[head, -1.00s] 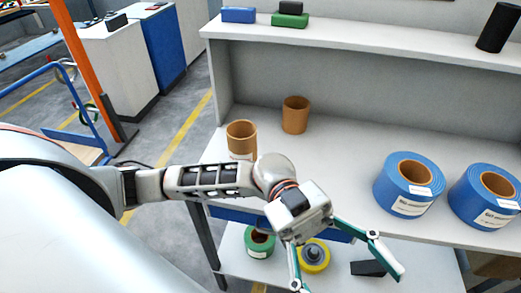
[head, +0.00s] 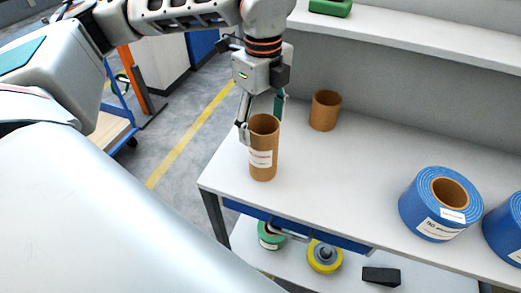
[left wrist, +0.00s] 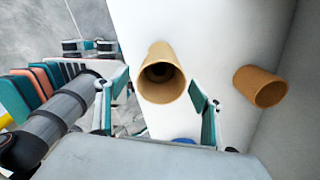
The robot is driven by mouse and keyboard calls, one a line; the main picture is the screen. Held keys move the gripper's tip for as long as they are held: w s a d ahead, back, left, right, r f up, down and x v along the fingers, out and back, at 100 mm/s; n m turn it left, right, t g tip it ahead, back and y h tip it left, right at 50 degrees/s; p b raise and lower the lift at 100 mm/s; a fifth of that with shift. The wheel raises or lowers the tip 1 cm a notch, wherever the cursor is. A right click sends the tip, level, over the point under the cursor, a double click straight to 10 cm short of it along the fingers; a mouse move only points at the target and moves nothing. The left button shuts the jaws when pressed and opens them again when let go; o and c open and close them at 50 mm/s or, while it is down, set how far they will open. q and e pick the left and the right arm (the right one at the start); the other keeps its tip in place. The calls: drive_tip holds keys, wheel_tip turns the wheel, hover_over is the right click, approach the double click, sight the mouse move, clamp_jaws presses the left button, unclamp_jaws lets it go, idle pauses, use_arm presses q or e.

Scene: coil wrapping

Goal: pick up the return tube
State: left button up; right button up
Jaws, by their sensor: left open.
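Two brown cardboard tubes stand upright on the white table. The nearer one, with a white label (head: 263,165), is near the table's left edge; I take it as the return tube, though the label is too small to read. My left gripper (head: 262,113) points down at its top, open, with one finger on each side of the rim. In the left wrist view this tube (left wrist: 158,62) shows its open end between the spread fingers (left wrist: 160,86). Whether a finger touches it, I cannot tell. My right gripper is not in view.
The second tube (head: 325,112) stands behind and to the right, by the back panel. Blue coils (head: 432,212) lie at the table's right. A lower shelf holds a green roll (head: 268,240), a yellow roll (head: 325,256) and a black block (head: 381,276). The table's middle is clear.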

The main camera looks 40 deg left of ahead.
sight(263, 145)
use_arm(q)
wheel_tip(263, 145, down, 8)
drive_tip(key=shift+w+r+p, duration=0.1)
drive_tip(key=shift+r+p, duration=0.1)
drive_tip(key=shift+p, duration=0.2)
drive_tip(key=shift+c, duration=0.4)
drive_tip(key=c, duration=1.1)
